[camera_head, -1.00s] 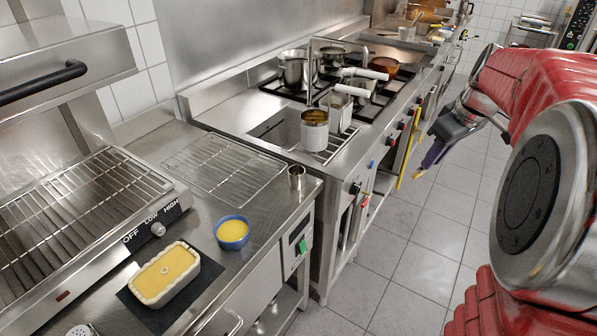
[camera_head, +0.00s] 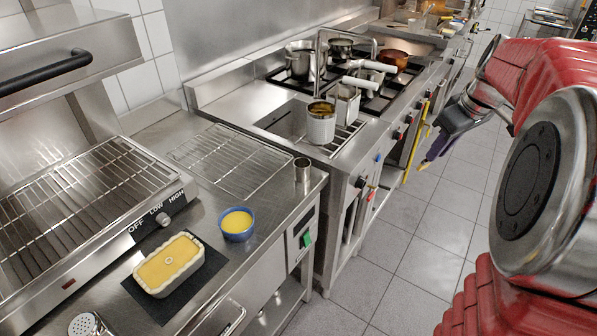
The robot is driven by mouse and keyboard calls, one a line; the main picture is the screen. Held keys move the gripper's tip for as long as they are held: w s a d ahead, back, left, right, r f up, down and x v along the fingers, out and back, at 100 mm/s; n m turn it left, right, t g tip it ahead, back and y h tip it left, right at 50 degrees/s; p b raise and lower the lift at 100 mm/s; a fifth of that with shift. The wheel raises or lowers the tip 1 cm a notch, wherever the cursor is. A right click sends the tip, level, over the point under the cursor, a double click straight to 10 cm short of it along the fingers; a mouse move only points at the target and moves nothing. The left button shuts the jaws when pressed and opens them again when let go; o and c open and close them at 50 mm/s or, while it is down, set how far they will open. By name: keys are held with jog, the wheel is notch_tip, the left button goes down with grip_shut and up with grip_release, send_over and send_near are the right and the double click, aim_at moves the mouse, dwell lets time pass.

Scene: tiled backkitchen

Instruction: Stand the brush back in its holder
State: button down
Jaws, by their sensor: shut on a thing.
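A small upright steel cup (camera_head: 302,172), possibly the holder, stands at the right corner of the near counter (camera_head: 265,205). It looks empty. My gripper is well apart from it, to its right and farther away.
A blue bowl (camera_head: 237,225) of yellow filling and a white dish (camera_head: 168,266) on a dark mat sit on the near counter. A wire rack (camera_head: 228,160) lies behind. The floor (camera_head: 415,240) is clear.

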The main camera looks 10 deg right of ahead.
jog(key=shift+s+d, duration=0.2)
jog(key=shift+s, duration=0.05)
jog(key=s+d+g, duration=0.2)
jog(key=s+d, duration=0.1)
jog(key=s, duration=0.4)
jog(key=s+d+r+g, duration=0.1)
jog(key=s+d, duration=0.3)
jog(key=s, duration=0.4)
jog(key=shift+s+d+r+g, duration=0.15)
jog(key=shift+r+g, duration=0.15)
jog(key=shift+g, duration=0.2)
